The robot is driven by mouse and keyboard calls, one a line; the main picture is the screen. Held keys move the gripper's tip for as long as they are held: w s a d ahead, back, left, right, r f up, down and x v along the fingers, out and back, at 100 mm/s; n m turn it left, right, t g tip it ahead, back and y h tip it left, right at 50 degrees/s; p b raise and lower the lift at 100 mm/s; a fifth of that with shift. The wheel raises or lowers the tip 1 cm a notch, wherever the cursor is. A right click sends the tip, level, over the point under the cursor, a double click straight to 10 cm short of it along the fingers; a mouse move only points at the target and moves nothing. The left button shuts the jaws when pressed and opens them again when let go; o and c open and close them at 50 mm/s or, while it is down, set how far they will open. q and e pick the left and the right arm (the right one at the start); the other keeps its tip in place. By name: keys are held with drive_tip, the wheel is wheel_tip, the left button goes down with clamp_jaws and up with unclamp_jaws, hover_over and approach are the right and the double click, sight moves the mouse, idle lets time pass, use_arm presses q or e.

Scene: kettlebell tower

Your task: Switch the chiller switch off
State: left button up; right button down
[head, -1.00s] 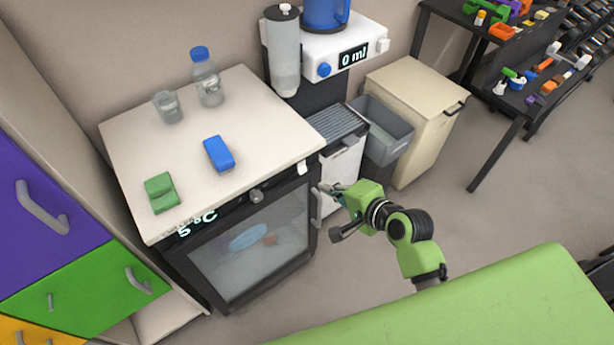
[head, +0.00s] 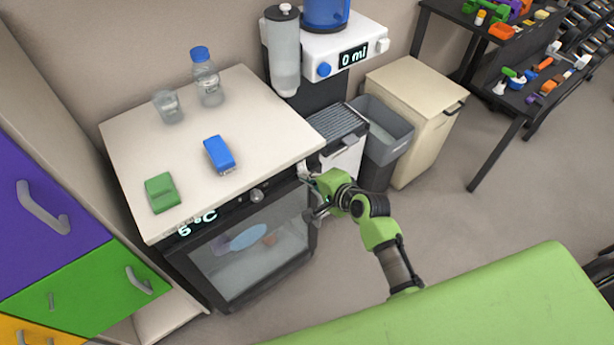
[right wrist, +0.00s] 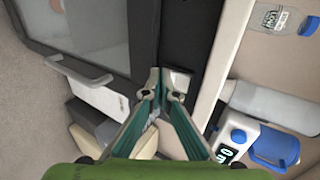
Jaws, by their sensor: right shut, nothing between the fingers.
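The chiller (head: 250,245) is a black glass-door cabinet under a pale worktop, with a lit temperature display (head: 197,222) on its front panel. The small white chiller switch (head: 303,169) is at the panel's right end. My right gripper (head: 310,179) is shut and empty, its tips right at the switch. In the right wrist view the closed fingertips (right wrist: 164,90) lie over the dark panel strip beside the glass door. The switch is partly hidden by the gripper; I cannot tell its position or whether the tips touch it. My left gripper is not in view.
The worktop (head: 240,105) holds a bottle (head: 206,80), a glass (head: 167,106), a blue block (head: 219,154) and a green block (head: 161,193). A water dispenser (head: 345,50) and grey bin (head: 385,135) stand to the right.

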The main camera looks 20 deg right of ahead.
drive_tip(key=shift+w+a+r+t+b, duration=0.15)
drive_tip(key=shift+w+r+t+b, duration=0.15)
drive_tip(key=shift+r+t+b, duration=0.15)
idle(0.8)
